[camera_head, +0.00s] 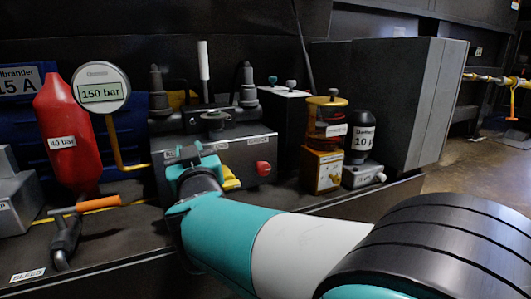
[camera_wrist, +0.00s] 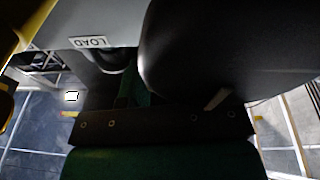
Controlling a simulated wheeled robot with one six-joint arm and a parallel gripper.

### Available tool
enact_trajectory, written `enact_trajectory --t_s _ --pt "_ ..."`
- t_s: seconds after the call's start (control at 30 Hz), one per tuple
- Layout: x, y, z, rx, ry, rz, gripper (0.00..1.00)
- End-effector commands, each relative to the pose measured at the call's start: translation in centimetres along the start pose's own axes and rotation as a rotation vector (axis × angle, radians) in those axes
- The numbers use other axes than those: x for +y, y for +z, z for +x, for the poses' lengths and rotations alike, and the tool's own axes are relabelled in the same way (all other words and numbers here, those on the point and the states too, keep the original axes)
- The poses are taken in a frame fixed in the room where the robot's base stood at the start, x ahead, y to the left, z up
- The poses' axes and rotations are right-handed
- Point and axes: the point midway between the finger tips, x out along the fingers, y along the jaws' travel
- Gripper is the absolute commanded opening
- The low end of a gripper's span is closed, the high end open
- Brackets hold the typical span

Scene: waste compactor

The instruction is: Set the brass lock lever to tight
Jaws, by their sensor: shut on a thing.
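My gripper (camera_head: 197,156), teal with a dark wrist, is at the front of a grey valve block (camera_head: 238,152) in the head view. It is shut on a part there, but its jaws and my wrist hide what they hold. A small yellow lever-like piece (camera_head: 231,179) shows just right of the gripper; I cannot tell whether it is the brass lock lever. In the wrist view, a large dark rounded body (camera_wrist: 215,45) fills the upper right. A small tan tip (camera_wrist: 217,98) shows below it, and an upside-down LOAD label (camera_wrist: 89,42) is at upper left.
A red knob (camera_head: 263,168) is on the block's right front. A pressure gauge (camera_head: 100,90) reading 150 bar and a red bottle (camera_head: 66,130) stand left. An orange-handled lever (camera_head: 98,204) is front left. An amber container (camera_head: 326,118) stands right. Open floor lies far right.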

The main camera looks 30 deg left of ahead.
Motion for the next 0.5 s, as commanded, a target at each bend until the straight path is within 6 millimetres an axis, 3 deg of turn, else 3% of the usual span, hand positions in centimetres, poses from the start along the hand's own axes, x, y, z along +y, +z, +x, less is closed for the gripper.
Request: enact_trajectory --t_s 0.5 --pt "-0.02 -0.23 0.37 0.004 0.01 0.038 0.0"
